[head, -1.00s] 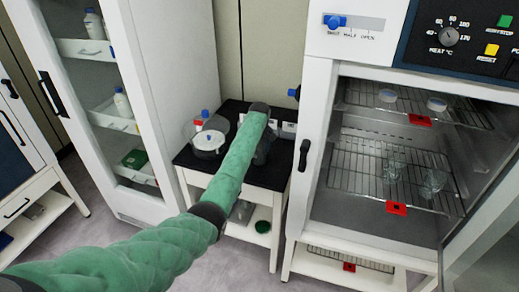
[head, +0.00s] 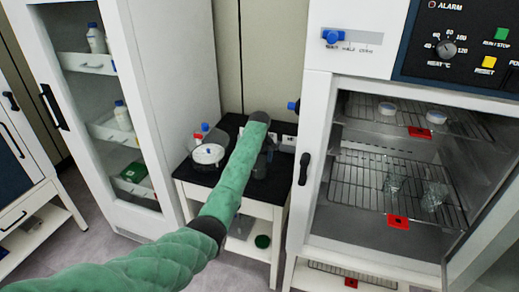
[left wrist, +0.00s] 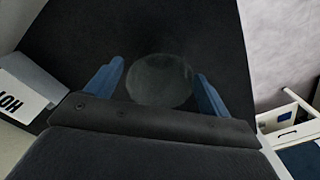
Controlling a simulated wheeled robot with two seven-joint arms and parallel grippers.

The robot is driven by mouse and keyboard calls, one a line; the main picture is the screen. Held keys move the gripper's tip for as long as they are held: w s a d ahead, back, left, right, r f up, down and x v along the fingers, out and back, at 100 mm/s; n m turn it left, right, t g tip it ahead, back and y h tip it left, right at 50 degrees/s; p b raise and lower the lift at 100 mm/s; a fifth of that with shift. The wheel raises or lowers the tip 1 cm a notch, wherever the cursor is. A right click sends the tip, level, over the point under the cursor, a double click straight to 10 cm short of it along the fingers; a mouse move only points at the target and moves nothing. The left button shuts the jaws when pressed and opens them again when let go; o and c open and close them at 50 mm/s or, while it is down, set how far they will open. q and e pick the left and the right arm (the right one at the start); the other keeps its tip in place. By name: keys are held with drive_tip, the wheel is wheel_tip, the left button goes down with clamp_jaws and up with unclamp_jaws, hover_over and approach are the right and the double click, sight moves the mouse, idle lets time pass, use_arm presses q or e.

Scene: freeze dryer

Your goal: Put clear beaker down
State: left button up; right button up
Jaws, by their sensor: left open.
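The clear beaker (left wrist: 160,80) shows in the left wrist view as a faint round outline against the black top of the small table (left wrist: 200,30). My left gripper (left wrist: 160,75) is open, with one blue finger on each side of the beaker and a visible gap at each side. In the head view my green left arm reaches down to the black table top (head: 203,178), and its dark wrist hides most of the gripper. The beaker is hard to make out there. My right gripper is not in view.
A round clear dish (head: 208,154) and small bottles stand at the table's left. The open freeze dryer (head: 318,150) on the right holds glassware on wire shelves. A glass-door cabinet (head: 180,70) stands on the left. A "HOT" sign (left wrist: 22,90) lies near the gripper.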

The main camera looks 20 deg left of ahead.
use_arm(q)
wheel_tip(320, 180, up, 9)
drive_tip(key=b, duration=0.3)
drive_tip(key=s+d+f+m+t, duration=0.3)
drive_tip(key=s+f, duration=0.4)
drive_tip(key=s, duration=0.3)
drive_tip(key=s+d+f+m+t, duration=0.2)
drive_tip(key=s+d+f+t, duration=0.1)
drive_tip(key=s+f, duration=0.6)
drive_tip(key=s+d+f+m+g, duration=0.2)
drive_tip(key=s+f+m, duration=0.1)
drive_tip(key=s+f, duration=2)
drive_tip(key=s+d+f+m+g, duration=0.1)
drive_tip(key=s+f, duration=0.8)
drive_tip(key=s, duration=0.4)
drive_tip(key=s+f+m+g, duration=0.1)
drive_tip(key=s+f, duration=0.9)
drive_tip(key=s, duration=0.2)
drive_tip(key=shift+s+d+f+m+g+h, duration=0.3)
drive_tip(key=shift+s+d, duration=0.05)
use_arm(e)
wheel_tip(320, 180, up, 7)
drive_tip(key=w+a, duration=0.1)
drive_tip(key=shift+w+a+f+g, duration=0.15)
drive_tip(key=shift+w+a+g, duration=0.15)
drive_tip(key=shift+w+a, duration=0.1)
